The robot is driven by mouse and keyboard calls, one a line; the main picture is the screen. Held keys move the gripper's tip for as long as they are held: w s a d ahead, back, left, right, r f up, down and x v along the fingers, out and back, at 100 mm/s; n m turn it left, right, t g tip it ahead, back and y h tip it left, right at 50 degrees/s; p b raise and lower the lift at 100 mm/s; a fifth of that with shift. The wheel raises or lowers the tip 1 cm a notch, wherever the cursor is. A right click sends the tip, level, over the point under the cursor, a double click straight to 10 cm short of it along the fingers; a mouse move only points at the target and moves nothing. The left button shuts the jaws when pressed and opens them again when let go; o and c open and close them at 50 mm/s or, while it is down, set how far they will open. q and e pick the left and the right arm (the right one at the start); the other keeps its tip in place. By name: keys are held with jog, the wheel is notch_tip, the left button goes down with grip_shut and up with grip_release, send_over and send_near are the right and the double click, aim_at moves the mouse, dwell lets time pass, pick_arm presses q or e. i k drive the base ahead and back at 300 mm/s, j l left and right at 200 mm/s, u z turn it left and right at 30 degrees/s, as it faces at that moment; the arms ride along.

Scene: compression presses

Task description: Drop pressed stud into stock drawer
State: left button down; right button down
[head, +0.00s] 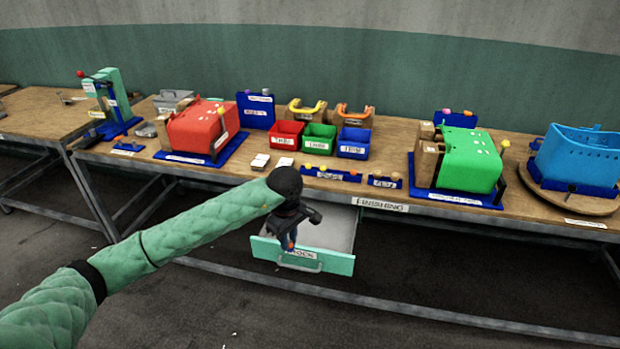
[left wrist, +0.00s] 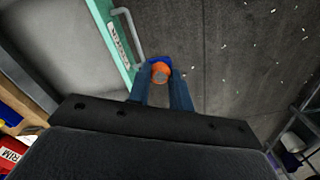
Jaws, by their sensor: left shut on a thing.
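My left gripper (head: 289,240) is shut on the stud, pointing down near the front panel of the stock drawer. The stud (left wrist: 160,71) is a small orange piece with a blue part, held between the fingertips in the left wrist view. The stock drawer (head: 341,262) is pulled open under the bench, with a mint-green front, a label and a grey handle. Its pale interior (left wrist: 55,40) looks empty where visible. In the left wrist view the stud lies beside the drawer's front edge and handle, with floor behind it. My arm hides part of the drawer. My right gripper is not in view.
The wooden bench (head: 345,190) above carries a red press (head: 200,128), a green press (head: 470,160), a blue drum-like unit (head: 577,155) and small red, green and blue bins (head: 319,138). Dark floor lies in front of the drawer.

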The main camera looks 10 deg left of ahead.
aim_at(309, 227)
jog(key=i, duration=0.9)
